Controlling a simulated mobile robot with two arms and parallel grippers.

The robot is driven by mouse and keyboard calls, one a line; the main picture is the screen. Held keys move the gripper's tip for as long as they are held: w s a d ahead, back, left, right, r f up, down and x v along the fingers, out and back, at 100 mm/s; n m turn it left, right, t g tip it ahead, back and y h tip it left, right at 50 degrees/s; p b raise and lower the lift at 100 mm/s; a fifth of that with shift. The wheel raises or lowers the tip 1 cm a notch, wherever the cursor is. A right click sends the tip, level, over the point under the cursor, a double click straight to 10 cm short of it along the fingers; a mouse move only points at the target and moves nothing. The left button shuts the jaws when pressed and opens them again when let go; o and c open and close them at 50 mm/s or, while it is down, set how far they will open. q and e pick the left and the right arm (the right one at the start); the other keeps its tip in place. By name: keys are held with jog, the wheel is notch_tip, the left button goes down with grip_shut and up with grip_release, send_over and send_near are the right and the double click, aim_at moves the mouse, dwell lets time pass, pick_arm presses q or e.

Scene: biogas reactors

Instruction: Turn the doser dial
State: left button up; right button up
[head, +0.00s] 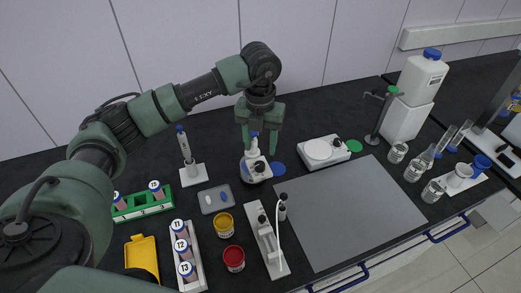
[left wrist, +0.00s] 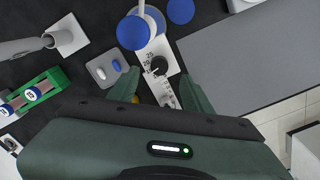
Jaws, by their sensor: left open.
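The doser (head: 247,158) is a white unit with a blue cap, standing near the back middle of the bench. Its black dial (left wrist: 157,65) shows in the left wrist view on a white face with printed numbers. In the head view the dial (head: 259,167) is a small dark knob on the doser's front. My left gripper (head: 259,151) is open and points down over the doser. In the left wrist view its fingertips (left wrist: 160,78) lie on either side of the dial, with nothing between them; I cannot tell whether they touch it. My right gripper is out of view.
A small tray (head: 216,199) with blue and white pieces lies left of the doser. A white balance-like device (head: 322,151) stands right of it. A green tube rack (head: 140,208), yellow jar (head: 224,224) and red jar (head: 233,258) stand nearer. The grey mat (head: 350,210) is clear.

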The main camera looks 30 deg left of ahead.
aim_at(260, 164)
pick_arm(q)
jog(key=f, duration=0.2)
jog(key=f+p, duration=0.1)
jog(key=f, duration=0.1)
jog(key=shift+s, duration=0.4)
jog(key=f, duration=0.1)
jog(key=f+p, duration=0.1)
jog(key=shift+w+f, duration=0.25)
jog(key=shift+f, duration=0.15)
jog(key=c, duration=0.8)
grip_shut()
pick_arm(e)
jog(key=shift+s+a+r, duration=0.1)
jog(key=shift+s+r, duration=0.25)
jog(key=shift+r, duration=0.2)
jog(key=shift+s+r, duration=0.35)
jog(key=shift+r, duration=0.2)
